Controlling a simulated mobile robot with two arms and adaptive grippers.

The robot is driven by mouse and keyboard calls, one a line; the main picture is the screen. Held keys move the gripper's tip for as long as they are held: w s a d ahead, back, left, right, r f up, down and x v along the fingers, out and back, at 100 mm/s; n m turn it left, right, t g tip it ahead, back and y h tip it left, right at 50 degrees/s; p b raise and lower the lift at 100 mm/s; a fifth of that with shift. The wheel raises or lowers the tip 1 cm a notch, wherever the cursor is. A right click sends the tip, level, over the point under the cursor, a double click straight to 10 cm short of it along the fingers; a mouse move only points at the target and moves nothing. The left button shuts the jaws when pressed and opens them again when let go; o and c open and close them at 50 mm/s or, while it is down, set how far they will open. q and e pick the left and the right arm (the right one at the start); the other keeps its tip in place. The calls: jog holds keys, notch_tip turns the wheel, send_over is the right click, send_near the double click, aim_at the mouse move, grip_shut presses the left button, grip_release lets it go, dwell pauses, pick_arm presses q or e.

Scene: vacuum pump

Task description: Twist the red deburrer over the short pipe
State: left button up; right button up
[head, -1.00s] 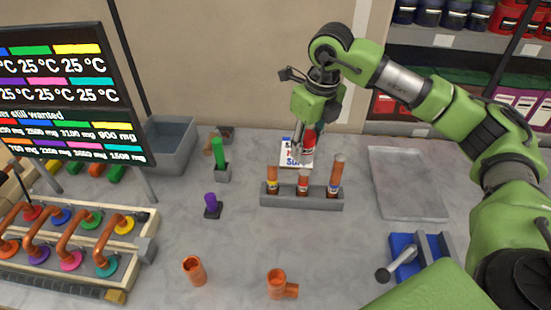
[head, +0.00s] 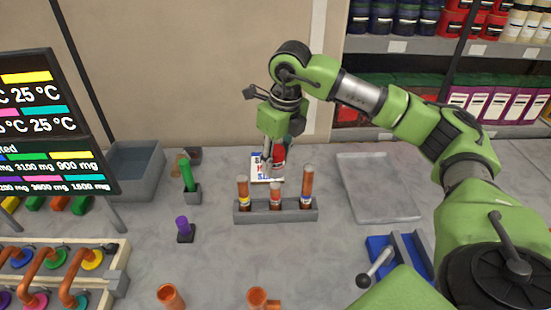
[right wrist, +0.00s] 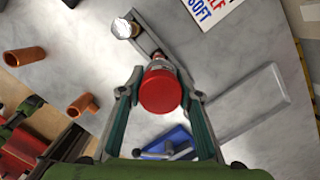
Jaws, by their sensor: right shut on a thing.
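My right gripper (head: 268,172) points down, above or behind the grey rack (head: 243,215) in the head view. In the right wrist view, the red deburrer (right wrist: 160,92) sits between the gripper's fingers, which are shut on it; in the head view it is mostly covered by the fingers. The short pipe (head: 275,197), with a red band, stands upright in the middle of the rack, between two taller pipes. A small gap shows between fingertips and pipe top in the head view. My left gripper is out of view.
A yellow-banded pipe (head: 243,190) and a taller blue-banded pipe (head: 307,185) flank the short one closely. A sign (head: 258,165) is behind the rack. A grey tray (head: 375,190) and blue vise (head: 385,245) lie right. Copper fittings (head: 170,296) lie in front.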

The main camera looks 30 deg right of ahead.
aim_at(275, 185)
jog(key=shift+f+b, duration=2.9)
jog(key=shift+f, duration=0.85)
jog(key=shift+n+b, duration=0.3)
jog(key=shift+n, duration=1.5)
jog(key=m, duration=0.7)
jog(key=shift+h, duration=0.3)
